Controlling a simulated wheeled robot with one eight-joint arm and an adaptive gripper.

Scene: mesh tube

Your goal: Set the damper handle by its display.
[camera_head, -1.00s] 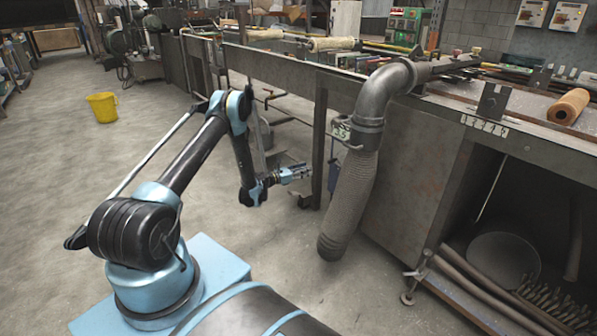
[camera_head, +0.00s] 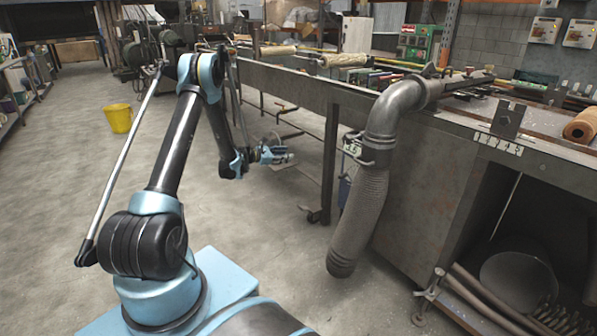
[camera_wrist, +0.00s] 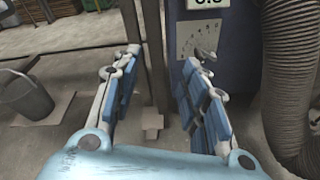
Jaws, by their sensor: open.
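My gripper (camera_head: 275,156) is held out in front of the bench, left of the mesh tube in the head view. In the wrist view my gripper (camera_wrist: 163,65) has its two fingers spread with nothing between them. A dark blue-purple box (camera_wrist: 232,55) with a pale dial plate (camera_wrist: 198,38) stands beyond the right finger. A small grey handle (camera_wrist: 205,54) seems to sit on that plate, partly hidden by the right fingertip. The white display (camera_wrist: 208,4) above is cut off by the picture's top edge. The display (camera_head: 353,147) also shows in the head view, too small to read surely.
The ribbed mesh tube (camera_head: 359,215) hangs from a grey pipe elbow (camera_head: 385,112) close to the box's right; it also fills the right of the wrist view (camera_wrist: 290,80). A bench leg (camera_head: 328,165) stands nearby. A yellow bucket (camera_head: 119,118) is far left on open floor.

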